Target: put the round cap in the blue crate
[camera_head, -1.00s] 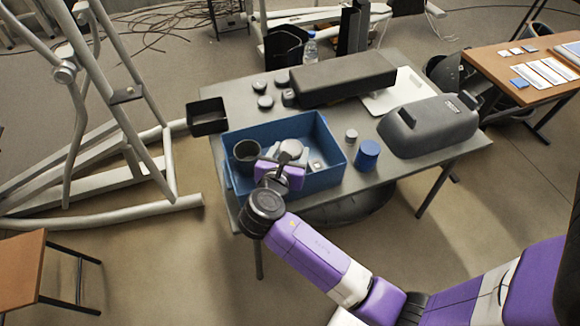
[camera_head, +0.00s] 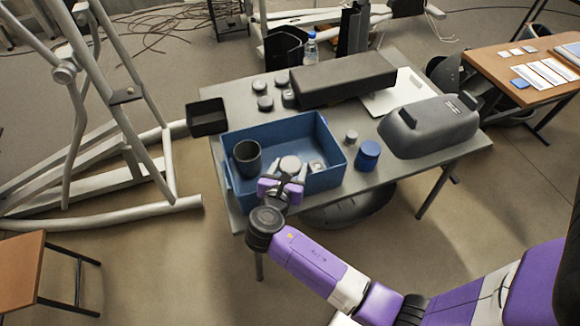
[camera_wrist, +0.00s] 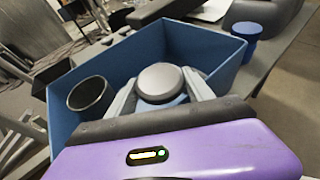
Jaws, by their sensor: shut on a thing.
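The blue crate (camera_head: 236,137) stands on the grey table. My gripper (camera_head: 290,171) reaches over the crate's near wall, and its fingers are shut on the round cap (camera_head: 290,163). The cap is a grey disc-topped piece. In the wrist view the cap (camera_wrist: 160,82) sits between the two light fingers, with the crate (camera_wrist: 205,45) around and below it. I cannot tell whether the cap touches the crate floor.
A dark cup (camera_head: 247,157) stands in the crate at the left. A blue jar (camera_head: 368,155) and a small grey cap (camera_head: 351,137) stand right of the crate. A black bin (camera_head: 207,117), several dark discs, a long black box (camera_head: 343,79) and a grey casing (camera_head: 430,126) surround it.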

